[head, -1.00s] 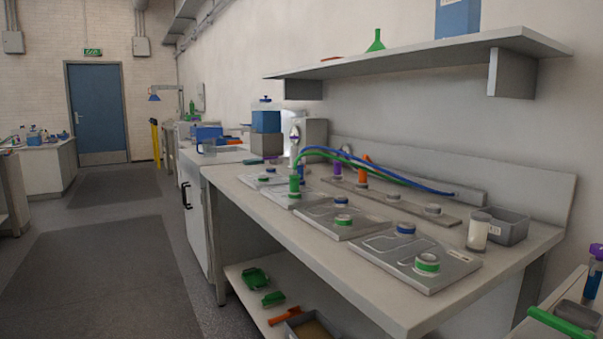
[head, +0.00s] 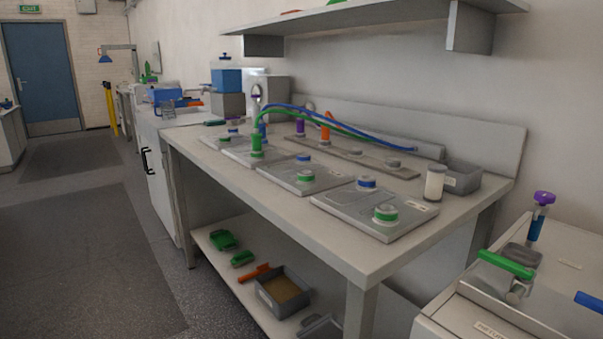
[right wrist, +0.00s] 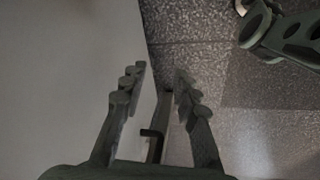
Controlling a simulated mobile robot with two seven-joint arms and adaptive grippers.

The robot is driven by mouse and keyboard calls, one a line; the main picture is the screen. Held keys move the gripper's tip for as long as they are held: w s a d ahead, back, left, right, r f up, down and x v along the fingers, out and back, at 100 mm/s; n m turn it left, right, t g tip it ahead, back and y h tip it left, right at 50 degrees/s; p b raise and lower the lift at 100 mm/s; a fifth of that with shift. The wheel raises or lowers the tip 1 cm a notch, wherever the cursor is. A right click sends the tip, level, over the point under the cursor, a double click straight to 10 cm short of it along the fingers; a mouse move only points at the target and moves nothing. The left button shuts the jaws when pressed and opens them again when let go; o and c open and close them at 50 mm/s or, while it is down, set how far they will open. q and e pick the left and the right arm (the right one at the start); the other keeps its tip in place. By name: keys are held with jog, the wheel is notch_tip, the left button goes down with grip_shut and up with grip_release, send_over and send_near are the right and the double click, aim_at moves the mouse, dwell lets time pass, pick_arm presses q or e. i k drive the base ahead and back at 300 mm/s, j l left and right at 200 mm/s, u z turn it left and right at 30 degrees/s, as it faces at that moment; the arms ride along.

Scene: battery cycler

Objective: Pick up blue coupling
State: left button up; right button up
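The blue coupling (head: 262,131) stands upright on the far part of the bench in the head view, at the left end of the blue hose (head: 345,131). It is small and partly hidden behind the green coupling (head: 256,146), which ends the green hose. Blue-ringed ports (head: 366,183) sit on the metal plates nearer. My right gripper (right wrist: 156,90) shows only in the right wrist view. Its fingers are apart with nothing between them, above the floor beside a pale panel. The blue coupling is not in the right wrist view. My left gripper is not seen in the head view.
The bench (head: 345,251) holds metal plates, a white-filled jar (head: 433,184) and a grey bin (head: 461,177). A shelf (head: 375,14) overhangs its back. A lower shelf holds green parts and a tray (head: 283,290). A second station with a green handle (head: 506,264) stands at right.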

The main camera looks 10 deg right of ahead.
aim_at(262, 126)
jog(key=i+j+z, duration=0.1)
jog(key=j, duration=0.3)
jog(key=i+j, duration=0.1)
jog(key=j, duration=0.25)
jog(key=i+j+z, duration=0.15)
jog(key=j, duration=0.25)
jog(key=j+z, duration=0.1)
jog(key=j, duration=0.3)
jog(key=i+j+z, duration=0.25)
jog(key=j, duration=0.55)
jog(key=i+j+z, duration=0.2)
jog(key=j, duration=0.65)
jog(key=i+j+z, duration=0.25)
jog(key=j, duration=0.65)
jog(key=j+z, duration=0.25)
jog(key=j, duration=0.6)
